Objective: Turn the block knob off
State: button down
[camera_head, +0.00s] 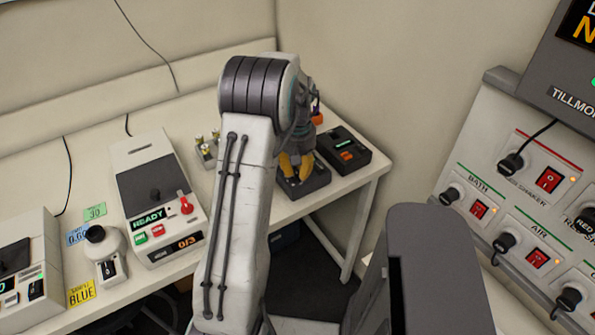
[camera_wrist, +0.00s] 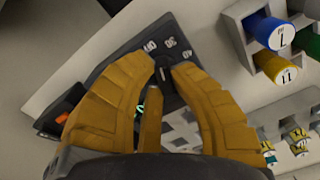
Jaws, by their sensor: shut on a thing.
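My gripper (camera_head: 296,165) has yellow fingers and reaches down to a dark block unit (camera_head: 312,186) at the right end of the white bench. In the wrist view my gripper (camera_wrist: 166,68) has its fingertips close together around a dark knob (camera_wrist: 166,80) on the unit's dark panel. Pale dial marks stand just beyond the tips; one seems to read OFF. The fingers hide most of the knob, so I cannot tell where it points.
A small vial rack (camera_head: 207,149) and a READY machine (camera_head: 155,190) stand to the left. The wrist view shows a rack of coloured caps (camera_wrist: 268,45). A switch panel (camera_head: 520,200) is at the far right.

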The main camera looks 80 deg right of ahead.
aim_at(297, 169)
jog(key=shift+n, duration=1.8)
jog(key=c, duration=1.1)
grip_release()
jog(key=shift+d, duration=0.1)
notch_tip(297, 169, up, 12)
